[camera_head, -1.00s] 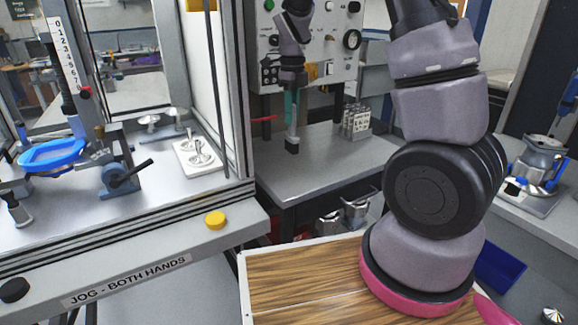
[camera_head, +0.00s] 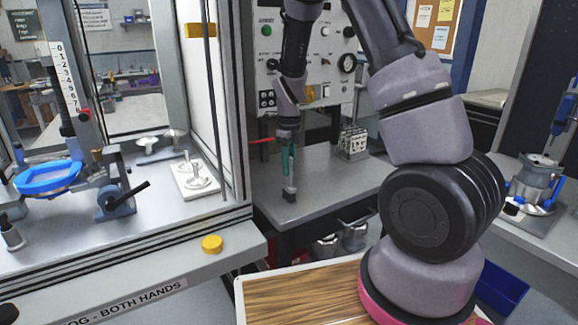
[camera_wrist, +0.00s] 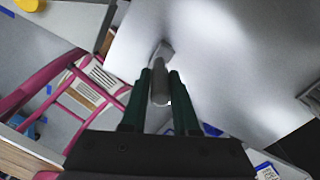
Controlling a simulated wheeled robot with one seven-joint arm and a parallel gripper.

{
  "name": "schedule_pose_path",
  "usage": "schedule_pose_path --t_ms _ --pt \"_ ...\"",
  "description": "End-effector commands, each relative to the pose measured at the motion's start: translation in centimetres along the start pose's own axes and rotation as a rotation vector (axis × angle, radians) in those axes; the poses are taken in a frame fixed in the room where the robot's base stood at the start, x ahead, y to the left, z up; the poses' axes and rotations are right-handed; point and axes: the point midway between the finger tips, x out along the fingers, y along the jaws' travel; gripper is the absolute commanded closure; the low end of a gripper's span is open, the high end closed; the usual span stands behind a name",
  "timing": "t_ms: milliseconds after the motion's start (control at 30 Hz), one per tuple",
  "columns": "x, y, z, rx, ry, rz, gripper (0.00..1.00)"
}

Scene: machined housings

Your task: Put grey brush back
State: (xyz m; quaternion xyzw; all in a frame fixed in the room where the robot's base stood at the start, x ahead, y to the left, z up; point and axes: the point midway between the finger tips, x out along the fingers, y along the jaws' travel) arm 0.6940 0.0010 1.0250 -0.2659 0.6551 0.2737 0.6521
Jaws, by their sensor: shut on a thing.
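The grey brush (camera_wrist: 160,88) is held between the two dark green fingers of my gripper (camera_wrist: 157,100) in the wrist view. Its pale head points away from my gripper, over a bare grey surface. In the head view my gripper (camera_head: 288,160) points down, and the brush (camera_head: 289,194) hangs below its fingers with a dark lower end. The brush shows against the front part of the grey bench (camera_head: 325,188). I cannot tell whether it touches the bench. I cannot make out a holder for the brush.
A block of numbered pieces (camera_head: 353,143) stands on the bench, right of my gripper. The machine enclosure with a yellow button (camera_head: 212,244) is at left. A control panel (camera_head: 310,60) rises behind the bench. Metal containers (camera_head: 354,236) sit below its front edge. The bench middle is clear.

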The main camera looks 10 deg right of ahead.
Motion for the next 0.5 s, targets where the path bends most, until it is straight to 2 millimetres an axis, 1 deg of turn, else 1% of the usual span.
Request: schedule_pose_path --t_ms 33,100,400,500 --pt "0.08 0.01 -0.01 0.0 0.0 0.0 0.64" --pt "0.06 0.01 -0.01 0.0 0.0 0.0 0.42" --pt "-0.01 0.01 -0.01 0.0 0.0 0.0 0.42" --pt "-0.56 0.01 0.02 -0.001 0.0 0.0 0.42"
